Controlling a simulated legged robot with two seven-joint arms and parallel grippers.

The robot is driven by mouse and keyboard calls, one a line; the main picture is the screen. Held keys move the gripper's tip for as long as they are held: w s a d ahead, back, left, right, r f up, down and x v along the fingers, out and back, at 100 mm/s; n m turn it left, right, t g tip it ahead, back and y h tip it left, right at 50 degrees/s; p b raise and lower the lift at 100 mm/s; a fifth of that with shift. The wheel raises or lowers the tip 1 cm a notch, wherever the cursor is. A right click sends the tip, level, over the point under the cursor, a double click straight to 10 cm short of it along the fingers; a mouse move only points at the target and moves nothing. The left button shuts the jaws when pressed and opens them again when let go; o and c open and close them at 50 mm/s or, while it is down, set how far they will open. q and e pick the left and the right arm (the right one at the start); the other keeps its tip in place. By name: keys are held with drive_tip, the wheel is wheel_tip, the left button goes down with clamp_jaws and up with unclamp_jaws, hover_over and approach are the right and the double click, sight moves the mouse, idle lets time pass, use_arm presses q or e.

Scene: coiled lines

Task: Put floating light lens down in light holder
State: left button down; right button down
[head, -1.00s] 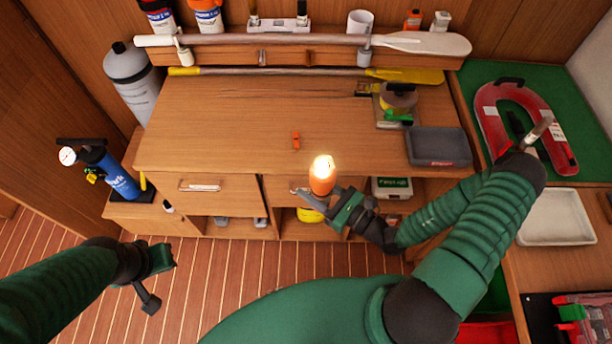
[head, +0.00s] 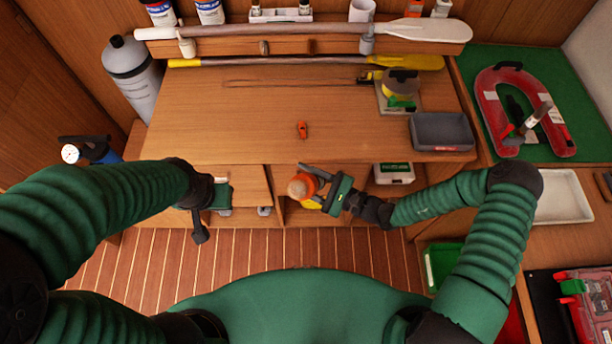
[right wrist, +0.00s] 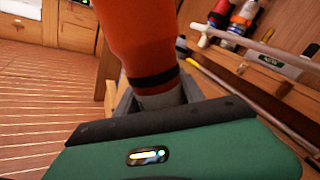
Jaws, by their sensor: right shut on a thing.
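The floating light (head: 308,184) has an orange body and a pale round lens end (head: 297,188). It is in my right gripper (head: 322,194), at the front edge of the desk, with the lens end toward the left and toward the head camera. The lens looks unlit. In the right wrist view the orange body (right wrist: 143,40) with a black band rises from between the jaws, which close on its grey lower part. My left gripper (head: 211,208) is in front of the desk's left side; its jaws are not clear. I cannot tell which thing is the light holder.
The desk top (head: 260,120) is mostly bare, with a small orange item (head: 302,130), a grey tray (head: 441,132) and a yellow tape reel (head: 400,88) on it. Paddles (head: 300,30) lie along the back. A red horseshoe buoy (head: 487,110) lies on the green surface at right.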

drive_tip(key=n+b, duration=2.2)
drive_tip(key=n, duration=0.7)
drive_tip(key=shift+a, duration=0.15)
